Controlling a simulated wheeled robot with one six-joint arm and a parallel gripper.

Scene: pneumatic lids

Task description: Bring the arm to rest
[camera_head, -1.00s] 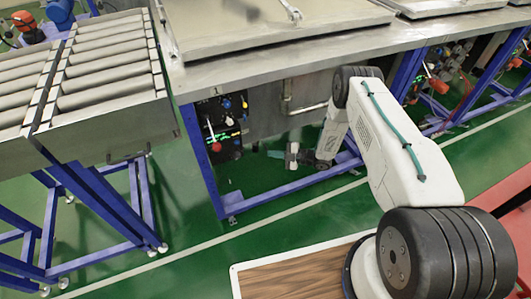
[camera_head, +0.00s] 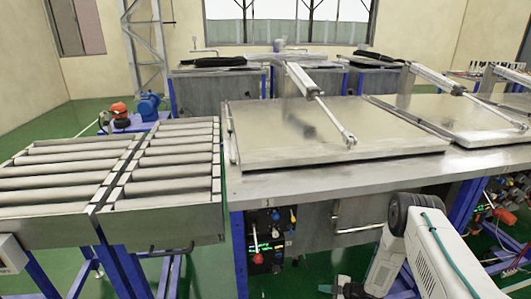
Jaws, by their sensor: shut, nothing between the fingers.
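My white arm (camera_head: 436,258) is folded at the lower right, with a dark joint (camera_head: 408,212) at its elbow and a green hose along the link. My gripper (camera_head: 326,288) shows small at the bottom edge, pointing left, in front of the steel machine's lower front. It is shut and holds nothing. It is apart from the machine's control panel (camera_head: 264,238), which is to its upper left. The lower part of my arm is cut off by the frame.
A steel machine with a closed flat lid (camera_head: 300,135) and a pneumatic cylinder (camera_head: 300,78) stands ahead. A roller conveyor (camera_head: 165,165) adjoins it at left. A second lid (camera_head: 450,115) is at right. More machines stand behind, near the window.

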